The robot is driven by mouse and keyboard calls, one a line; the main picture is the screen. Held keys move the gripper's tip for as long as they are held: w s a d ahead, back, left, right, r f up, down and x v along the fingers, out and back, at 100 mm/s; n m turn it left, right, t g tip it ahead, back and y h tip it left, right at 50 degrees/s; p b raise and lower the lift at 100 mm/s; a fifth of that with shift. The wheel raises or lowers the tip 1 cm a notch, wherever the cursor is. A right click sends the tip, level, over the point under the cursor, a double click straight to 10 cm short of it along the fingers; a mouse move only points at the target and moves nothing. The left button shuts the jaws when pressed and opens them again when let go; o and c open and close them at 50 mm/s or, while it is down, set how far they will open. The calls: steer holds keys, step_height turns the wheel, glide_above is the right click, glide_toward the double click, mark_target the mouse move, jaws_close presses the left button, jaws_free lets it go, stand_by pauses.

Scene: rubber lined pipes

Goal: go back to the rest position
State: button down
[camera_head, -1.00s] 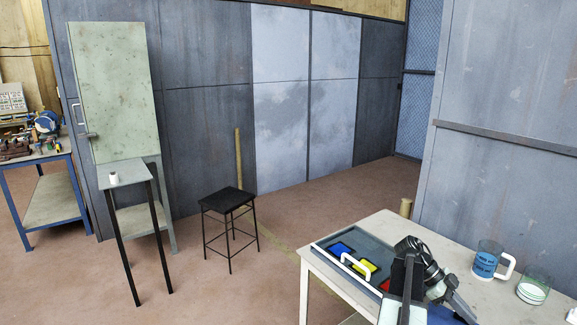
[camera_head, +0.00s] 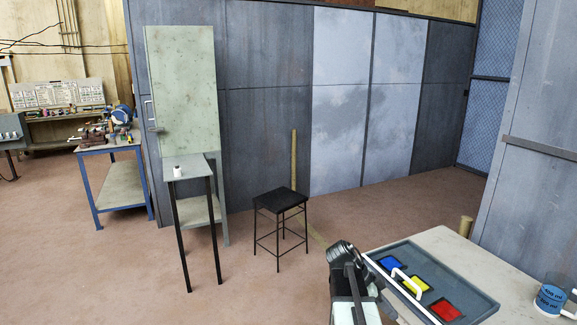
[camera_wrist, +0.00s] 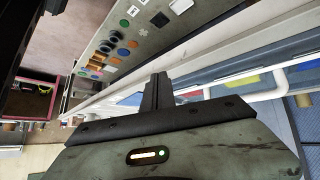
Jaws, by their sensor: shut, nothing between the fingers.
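My gripper (camera_wrist: 158,92) is shut and empty; in the wrist view its dark fingers are together at the middle. In the head view my folded arm is at the bottom, in front of the left edge of a grey tray (camera_head: 478,299). The tray has blue (camera_head: 391,263), yellow (camera_head: 416,284) and red (camera_head: 445,309) squares and a white handle (camera_head: 405,282). In the wrist view the white handle (camera_wrist: 262,96) is right of the fingers, apparently apart from them.
The tray lies on a pale table (camera_head: 440,240), with a blue-labelled mug (camera_head: 551,297) at the right edge. A black stool (camera_head: 281,201), a narrow side table (camera_head: 192,166) and a green cabinet (camera_head: 183,90) stand farther back. Open brown floor (camera_head: 90,270) lies at the left.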

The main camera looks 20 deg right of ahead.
steer(key=w+a+f+n+t+y, duration=0.1)
steer(key=w+a+n+y, duration=0.1)
steer(key=a+n, duration=0.6)
steer(key=w+a+f+n+t+y+p, duration=0.1)
steer(key=a+n, duration=0.6)
steer(key=a, duration=0.9)
steer(key=w+a+f+n+t+y, duration=0.2)
steer(key=a+n, duration=0.6)
steer(key=a, duration=0.4)
steer(key=shift+w+a+f+n+t+y, duration=0.35)
steer(key=shift+w+t+y, duration=0.4)
steer(key=shift+w, duration=0.45)
steer(key=shift+a, duration=0.15)
